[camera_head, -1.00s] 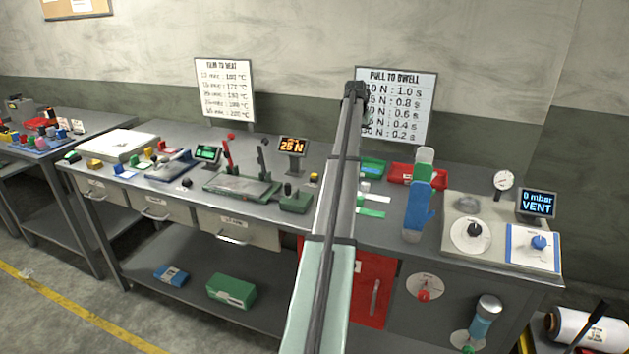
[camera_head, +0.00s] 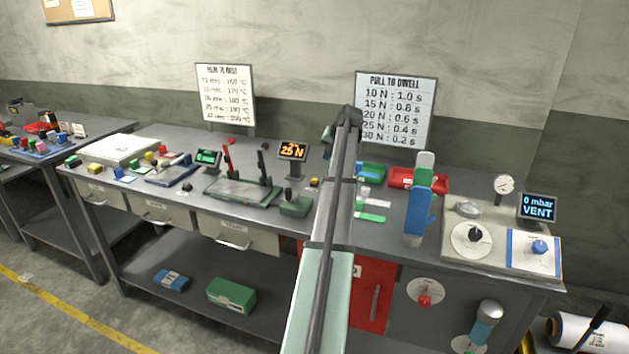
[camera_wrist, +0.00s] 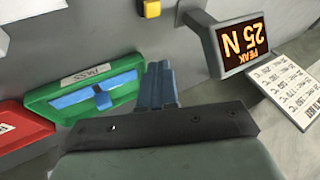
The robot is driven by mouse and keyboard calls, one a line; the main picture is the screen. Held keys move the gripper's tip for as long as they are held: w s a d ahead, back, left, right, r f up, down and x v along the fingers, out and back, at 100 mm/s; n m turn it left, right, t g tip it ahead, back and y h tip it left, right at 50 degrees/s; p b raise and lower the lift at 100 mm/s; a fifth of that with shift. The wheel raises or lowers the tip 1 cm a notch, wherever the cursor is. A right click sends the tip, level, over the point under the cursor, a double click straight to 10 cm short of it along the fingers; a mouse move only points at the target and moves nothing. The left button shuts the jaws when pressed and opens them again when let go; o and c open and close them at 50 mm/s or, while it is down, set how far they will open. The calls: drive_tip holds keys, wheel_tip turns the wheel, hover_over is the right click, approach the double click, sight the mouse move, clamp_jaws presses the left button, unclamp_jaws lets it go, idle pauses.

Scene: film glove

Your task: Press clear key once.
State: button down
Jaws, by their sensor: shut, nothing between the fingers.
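A small yellow key (camera_head: 314,182) stands on the bench just right of the orange display (camera_head: 292,151); I cannot read any label on it. A yellow piece, seemingly the same key (camera_wrist: 151,8), shows at the top edge of the wrist view. The display in the wrist view (camera_wrist: 240,44) reads "PEAK 25 N", upside down. My gripper (camera_wrist: 158,82) is shut and empty, above the bench between the display and the green tray. In the head view my arm hides part of the bench, and the fingertips are hard to make out.
A green tray (camera_wrist: 65,103) and a red tray (camera_wrist: 20,132) lie beside my gripper in the wrist view. A green box with a black knob (camera_head: 296,204) sits in front of the display.

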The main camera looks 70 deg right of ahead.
sight(317, 180)
drive_tip(key=w+n+t, duration=0.1)
drive_tip(key=w+a+r+t, duration=0.1)
drive_tip(key=w+r+n+t, duration=0.1)
drive_tip(key=shift+w+a+r+n, duration=0.25)
drive_tip(key=shift+w+a+n, duration=0.05)
drive_tip(key=shift+w+a, duration=0.1)
drive_tip(key=shift+f, duration=0.1)
drive_tip(key=shift+d+f, duration=0.1)
drive_tip(key=shift+f, duration=4.2)
drive_tip(key=shift+f, duration=0.9)
drive_tip(key=shift+r, duration=0.9)
drive_tip(key=shift+r, duration=0.1)
drive_tip(key=shift+r, duration=2.4)
